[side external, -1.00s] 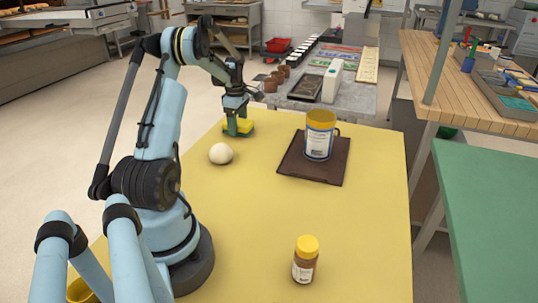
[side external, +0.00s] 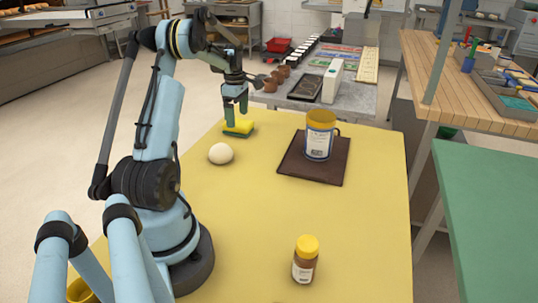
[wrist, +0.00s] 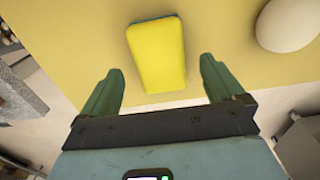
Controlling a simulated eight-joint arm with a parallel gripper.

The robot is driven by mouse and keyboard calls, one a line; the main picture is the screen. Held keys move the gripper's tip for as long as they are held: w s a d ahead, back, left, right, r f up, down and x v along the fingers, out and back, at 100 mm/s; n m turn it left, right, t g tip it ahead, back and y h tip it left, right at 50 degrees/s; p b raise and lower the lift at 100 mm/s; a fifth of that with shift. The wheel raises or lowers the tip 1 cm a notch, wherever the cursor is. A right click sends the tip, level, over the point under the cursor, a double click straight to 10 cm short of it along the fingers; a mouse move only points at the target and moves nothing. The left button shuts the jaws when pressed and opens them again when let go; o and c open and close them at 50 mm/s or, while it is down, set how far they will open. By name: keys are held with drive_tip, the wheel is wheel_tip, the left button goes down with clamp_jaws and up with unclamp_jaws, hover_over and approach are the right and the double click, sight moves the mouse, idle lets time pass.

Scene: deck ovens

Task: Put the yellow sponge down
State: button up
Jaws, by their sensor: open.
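A white egg-like ball (side external: 221,153) sits just in front of the sponge. A dark brown board (side external: 300,169) holds a yellow-topped labelled container (side external: 320,138) to the right. A small brown bottle (side external: 305,262) stands at the front. The table middle is clear.

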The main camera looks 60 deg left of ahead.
sight(238, 122)
wheel_tip(238, 122, up, 8)
drive_tip(key=w+d+r+m+t+y, duration=0.1)
drive_tip(key=w+d+r+m, duration=0.1)
drive_tip(key=d+m, duration=0.35)
drive_tip(key=w+d+r+m+t, duration=0.1)
drive_tip(key=w+d+r+m, duration=0.15)
drive_tip(key=d, duration=0.65)
drive_tip(key=w+d+r+m+t+y, duration=0.1)
drive_tip(key=w+d+r+m, duration=0.1)
drive_tip(key=d+m, duration=0.45)
drive_tip(key=s+d+f+m+t+h, duration=0.1)
drive_tip(key=s+d+f+m+t, duration=0.1)
drive_tip(key=d+m, duration=0.4)
drive_tip(key=s+d+f+m+t+h, duration=0.1)
drive_tip(key=d+m, duration=0.5)
drive_tip(key=d, duration=0.9)
drive_tip(key=s+f+t, duration=0.1)
drive_tip(key=s+f, duration=0.1)
drive_tip(key=s, duration=0.1)
drive_tip(key=shift+s, duration=0.15)
